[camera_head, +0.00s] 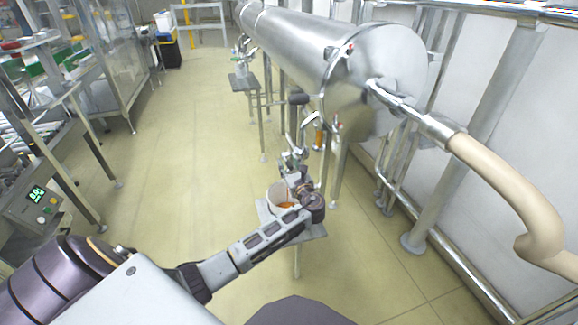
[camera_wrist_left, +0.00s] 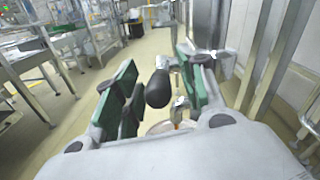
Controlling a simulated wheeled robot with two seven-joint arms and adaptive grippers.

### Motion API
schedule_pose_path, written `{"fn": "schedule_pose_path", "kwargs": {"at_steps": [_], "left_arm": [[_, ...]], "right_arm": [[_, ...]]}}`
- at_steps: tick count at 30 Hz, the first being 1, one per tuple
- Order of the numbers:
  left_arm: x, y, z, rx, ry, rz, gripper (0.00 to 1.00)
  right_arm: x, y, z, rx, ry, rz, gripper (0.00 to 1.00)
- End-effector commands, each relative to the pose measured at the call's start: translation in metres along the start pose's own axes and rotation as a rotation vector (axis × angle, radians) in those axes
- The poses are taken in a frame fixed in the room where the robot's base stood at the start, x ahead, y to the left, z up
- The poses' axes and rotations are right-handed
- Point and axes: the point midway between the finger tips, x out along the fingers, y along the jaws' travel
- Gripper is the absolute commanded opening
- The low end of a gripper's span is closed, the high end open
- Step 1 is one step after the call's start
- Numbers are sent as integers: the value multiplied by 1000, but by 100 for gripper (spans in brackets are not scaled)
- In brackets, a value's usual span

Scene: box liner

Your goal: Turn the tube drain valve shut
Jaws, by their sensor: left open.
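A black rounded valve handle (camera_wrist_left: 158,88) shows in the left wrist view between the green-padded fingers of my left gripper (camera_wrist_left: 160,92). The fingers are apart, and I cannot tell whether either touches the handle. In the head view a black knob (camera_head: 298,98) sticks out below the near end of the steel tube (camera_head: 335,60); I cannot tell if it is the same handle. My left gripper (camera_head: 294,164) is lower there, in front of the pipework and above a small stand. My gripper and wrist hide part of the valve. My right gripper is not in view.
A white bucket (camera_head: 279,193) with orange contents stands on the small metal stand (camera_head: 263,213) under my left wrist. Steel frame posts and a beige hose (camera_head: 510,185) lie to the right. Workbenches stand on the left. The floor (camera_head: 185,145) between is clear.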

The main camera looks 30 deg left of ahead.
Motion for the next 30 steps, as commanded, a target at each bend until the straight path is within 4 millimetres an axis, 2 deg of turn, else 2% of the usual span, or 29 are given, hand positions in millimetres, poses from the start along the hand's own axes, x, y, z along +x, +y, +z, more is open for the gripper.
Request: {"fn": "schedule_pose_path", "kwargs": {"at_steps": [4,12,14,26,30], "left_arm": [[0,0,0,0,0,0,41],[0,0,0,0,0,0,6],[0,0,0,0,0,0,0],[-1,0,-2,0,-10,-1,0],[-1,1,-4,0,-34,-5,0]], "right_arm": [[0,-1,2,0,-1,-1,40],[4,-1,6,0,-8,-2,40],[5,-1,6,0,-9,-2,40],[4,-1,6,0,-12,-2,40],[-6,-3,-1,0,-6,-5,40]]}}
